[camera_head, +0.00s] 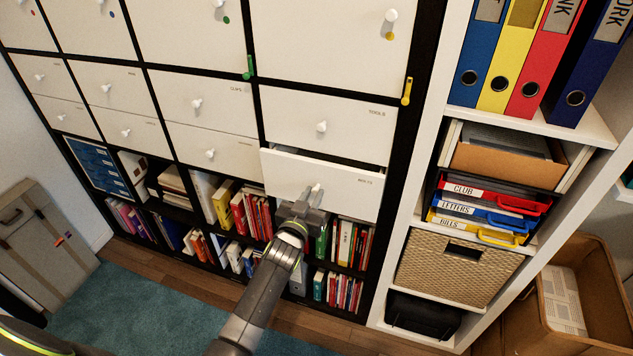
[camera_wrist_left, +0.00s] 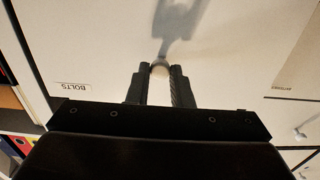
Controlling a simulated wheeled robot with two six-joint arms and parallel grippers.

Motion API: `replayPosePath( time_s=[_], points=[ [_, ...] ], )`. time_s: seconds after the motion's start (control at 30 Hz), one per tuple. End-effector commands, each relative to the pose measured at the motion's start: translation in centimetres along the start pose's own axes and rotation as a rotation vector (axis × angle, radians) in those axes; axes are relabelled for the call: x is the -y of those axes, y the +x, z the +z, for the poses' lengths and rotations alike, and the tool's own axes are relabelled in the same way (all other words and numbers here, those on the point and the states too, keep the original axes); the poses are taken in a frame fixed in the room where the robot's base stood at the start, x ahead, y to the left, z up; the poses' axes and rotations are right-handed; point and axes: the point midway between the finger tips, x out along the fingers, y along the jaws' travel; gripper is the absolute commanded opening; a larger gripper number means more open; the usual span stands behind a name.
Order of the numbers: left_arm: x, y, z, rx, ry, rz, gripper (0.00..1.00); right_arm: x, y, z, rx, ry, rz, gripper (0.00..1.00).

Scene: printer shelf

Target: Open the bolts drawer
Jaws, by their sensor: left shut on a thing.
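The bolts drawer (camera_head: 345,179) is the white drawer under the tools drawer (camera_head: 330,122). It stands partly out, with a dark gap along its top edge. Its BOLTS label (camera_wrist_left: 76,86) shows upside down in the left wrist view. My left gripper (camera_head: 312,200) is at the drawer front, shut on its round white knob (camera_wrist_left: 160,68). In the wrist view the knob sits between the two fingertips (camera_wrist_left: 160,75). The drawer's inside is hidden from the head view. My right gripper is not in view.
Books fill the open shelves (camera_head: 340,270) below the drawer. To the right stands a white shelf with binders (camera_head: 530,70), labelled trays (camera_head: 490,205) and a wicker basket (camera_head: 450,268). A cardboard box (camera_head: 600,270) stands far right. Teal carpet (camera_head: 160,315) lies open in front.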

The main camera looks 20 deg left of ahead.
Motion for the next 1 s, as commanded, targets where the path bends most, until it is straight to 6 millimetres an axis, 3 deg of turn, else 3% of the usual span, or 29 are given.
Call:
replayPosePath(
  time_s=[0.03,0.3,0.6,0.8,1.0],
  points=[
    [0.1,-1.4,-0.6,0.009,-0.003,-0.002,0.0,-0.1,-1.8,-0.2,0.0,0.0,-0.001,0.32],
    [0.1,-8.5,-0.7,0.011,-0.002,-0.003,0.0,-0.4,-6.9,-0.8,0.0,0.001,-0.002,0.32],
    [0.0,-15.0,-0.4,0.007,-0.001,-0.002,0.0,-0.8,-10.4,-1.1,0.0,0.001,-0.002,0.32],
    [0.0,-17.6,-0.2,0.004,0.0,-0.001,0.0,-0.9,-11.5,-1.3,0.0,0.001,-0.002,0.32],
    [0.0,-18.7,0.0,0.002,0.0,0.0,0.0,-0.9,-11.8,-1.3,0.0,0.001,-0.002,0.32]
  ],
)
